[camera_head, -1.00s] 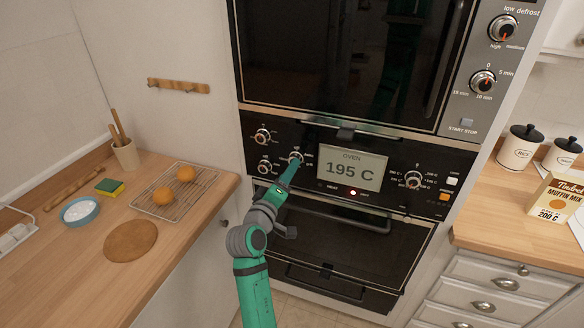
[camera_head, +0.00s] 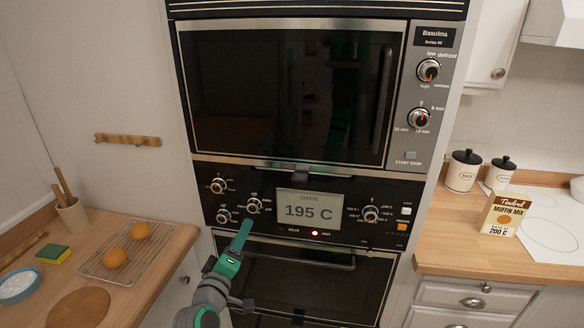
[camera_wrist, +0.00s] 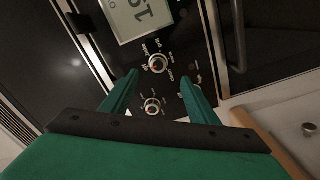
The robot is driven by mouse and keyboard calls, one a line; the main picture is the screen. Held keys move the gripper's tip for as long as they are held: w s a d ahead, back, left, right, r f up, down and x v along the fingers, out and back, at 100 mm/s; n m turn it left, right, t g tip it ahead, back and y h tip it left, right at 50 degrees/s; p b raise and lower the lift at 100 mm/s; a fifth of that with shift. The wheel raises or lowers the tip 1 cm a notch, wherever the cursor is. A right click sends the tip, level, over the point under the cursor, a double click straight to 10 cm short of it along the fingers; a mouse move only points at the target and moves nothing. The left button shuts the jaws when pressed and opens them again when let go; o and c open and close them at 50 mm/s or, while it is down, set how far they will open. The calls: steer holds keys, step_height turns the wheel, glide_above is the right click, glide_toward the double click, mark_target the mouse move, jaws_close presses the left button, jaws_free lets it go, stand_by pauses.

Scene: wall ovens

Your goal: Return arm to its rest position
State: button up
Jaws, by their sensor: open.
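My green arm reaches up from the bottom of the head view. My gripper (camera_head: 246,224) is in front of the oven control panel, just below the knobs on the left of the display. In the wrist view my gripper (camera_wrist: 165,82) has its two green fingers spread apart, with nothing between them but the view of the panel and its knobs. Whether the fingertips touch the panel is hard to tell. The oven display (camera_head: 309,209) reads 195 C, and a red light (camera_head: 315,233) is lit beneath it.
The lower oven door (camera_head: 300,285) with its handle is below the panel, and a microwave (camera_head: 290,95) is above. A left counter holds a rack (camera_head: 160,240) with two oranges. A muffin mix box (camera_head: 506,214) stands on the right counter.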

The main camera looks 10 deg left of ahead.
steer(key=s+d+f+m+g+y, duration=0.1)
steer(key=s+d+f+m, duration=0.1)
steer(key=s+d+f, duration=0.65)
steer(key=s+d+f+m+g+y, duration=0.15)
steer(key=s+d+f, duration=0.25)
steer(key=s+f, duration=0.95)
steer(key=s+d+r+m+h, duration=0.1)
steer(key=s+d+m, duration=0.3)
steer(key=s, duration=0.8)
steer(key=s+d+r+m+h, duration=0.1)
steer(key=s+d+m, duration=0.3)
steer(key=s, duration=0.9)
steer(key=d, duration=0.3)
